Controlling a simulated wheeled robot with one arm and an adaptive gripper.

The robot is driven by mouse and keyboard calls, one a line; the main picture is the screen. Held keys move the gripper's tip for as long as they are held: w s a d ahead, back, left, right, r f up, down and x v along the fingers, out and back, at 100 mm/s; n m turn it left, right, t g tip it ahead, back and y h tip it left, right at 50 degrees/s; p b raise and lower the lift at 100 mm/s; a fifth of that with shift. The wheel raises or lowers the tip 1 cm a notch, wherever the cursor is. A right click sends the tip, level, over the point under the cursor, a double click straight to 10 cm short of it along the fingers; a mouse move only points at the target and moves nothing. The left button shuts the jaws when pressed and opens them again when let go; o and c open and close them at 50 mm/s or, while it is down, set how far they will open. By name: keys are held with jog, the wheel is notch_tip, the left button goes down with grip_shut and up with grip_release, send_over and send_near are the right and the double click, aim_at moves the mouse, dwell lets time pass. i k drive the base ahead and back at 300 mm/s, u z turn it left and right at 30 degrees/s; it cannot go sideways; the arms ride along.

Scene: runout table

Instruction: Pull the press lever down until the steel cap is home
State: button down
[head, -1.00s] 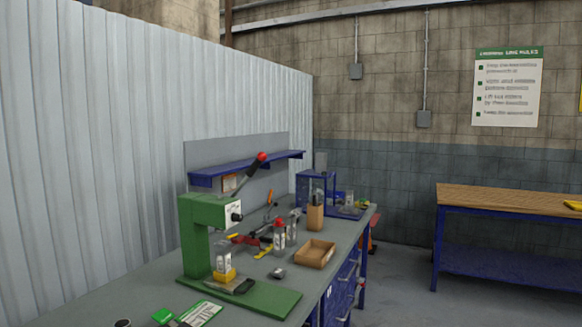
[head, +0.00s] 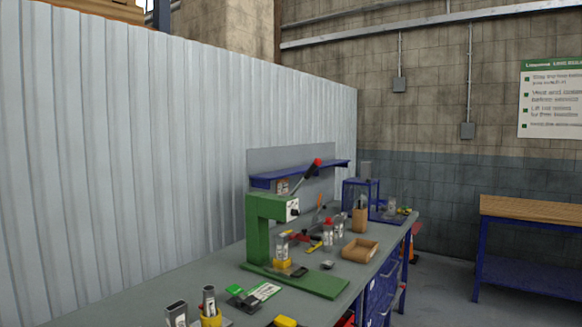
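The green press (head: 258,230) stands on the grey workbench, on a flat green base plate (head: 318,284). Its lever (head: 306,176) slants up and to the right, ending in a red knob (head: 318,162). Under the press head a clear or grey bottle-like piece (head: 282,247) stands in a yellow holder (head: 283,263). My gripper is not in view.
The grey bench (head: 140,301) runs from the near left to the back. A corrugated wall (head: 180,150) borders the left. A wooden-topped table (head: 530,208) stands right, with open floor (head: 445,275) between.

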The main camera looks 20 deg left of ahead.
aim_at(318, 162)
jog(key=u, duration=0.65)
jog(key=i, duration=0.6)
jog(key=u, duration=0.65)
jog(key=i, duration=0.75)
jog(key=z, duration=0.2)
